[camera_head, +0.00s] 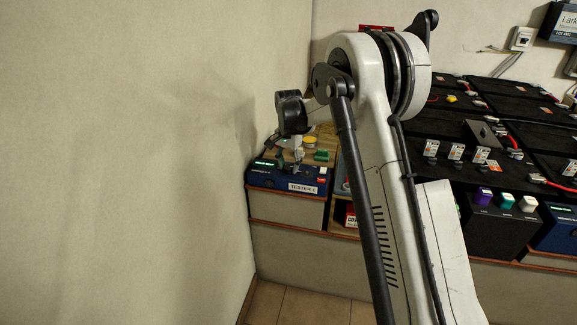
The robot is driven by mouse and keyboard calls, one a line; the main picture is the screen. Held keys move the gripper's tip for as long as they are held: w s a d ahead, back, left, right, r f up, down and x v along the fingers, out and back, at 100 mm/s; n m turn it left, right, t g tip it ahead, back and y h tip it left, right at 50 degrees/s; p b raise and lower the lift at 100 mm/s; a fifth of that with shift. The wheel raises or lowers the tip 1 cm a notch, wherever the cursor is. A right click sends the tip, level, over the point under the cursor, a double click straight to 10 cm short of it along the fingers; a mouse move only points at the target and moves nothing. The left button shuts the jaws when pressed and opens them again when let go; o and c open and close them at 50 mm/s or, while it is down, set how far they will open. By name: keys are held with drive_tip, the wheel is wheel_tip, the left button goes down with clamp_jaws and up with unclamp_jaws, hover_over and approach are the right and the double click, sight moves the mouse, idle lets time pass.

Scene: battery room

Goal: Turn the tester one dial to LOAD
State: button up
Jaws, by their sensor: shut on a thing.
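Tester one (304,188) is a blue box with a white "TESTER 1" label on its front. It stands on a shelf by the left wall, and a green lit display (265,163) shows at its top left. My gripper (291,168) points down onto the top of tester one and is shut on its dial. The dial is mostly hidden behind the fingers, so its pointer and the LOAD mark cannot be read from here.
My arm covers the middle of the view. Behind tester one are a yellow round item (310,142) and a green block (322,155). Black batteries (495,90) with cables fill the right. A wall stands close on the left.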

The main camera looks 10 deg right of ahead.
sight(289, 167)
idle(0.4)
drive_tip(key=o, duration=1.1)
drive_tip(key=shift+r, duration=0.1)
wheel_tip(289, 167, up, 12)
drive_tip(key=shift+f, duration=0.1)
